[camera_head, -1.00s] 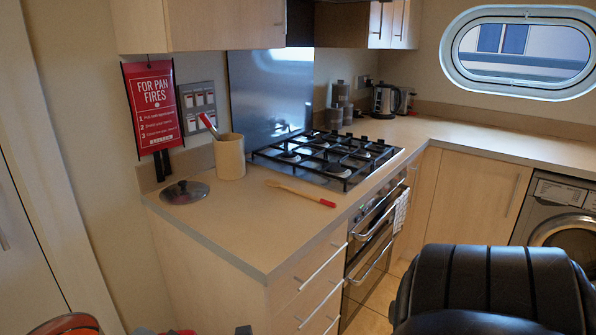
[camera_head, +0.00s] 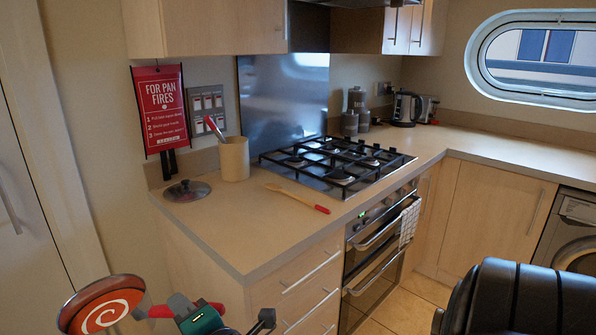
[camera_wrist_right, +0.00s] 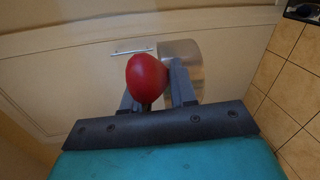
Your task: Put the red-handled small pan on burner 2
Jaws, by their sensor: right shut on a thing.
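The small pan (camera_head: 100,304) shows at the lower left of the head view, with an orange-red round face bearing a white spiral. My right gripper (camera_head: 165,309) is shut on its red handle, in front of and below the counter's near end. In the right wrist view the red handle end (camera_wrist_right: 147,78) sits between the jaws, with a silvery metal surface behind it. The black gas hob (camera_head: 337,168) is on the counter, farther away and to the right, its burners bare. No burner number is readable. My left gripper is not in view.
A wooden spoon with a red handle (camera_head: 300,198) lies on the counter (camera_head: 240,225) before the hob. A glass lid (camera_head: 187,190) and a utensil pot (camera_head: 233,158) stand left of it. Canisters and a kettle (camera_head: 405,108) are behind. The counter's near corner is clear.

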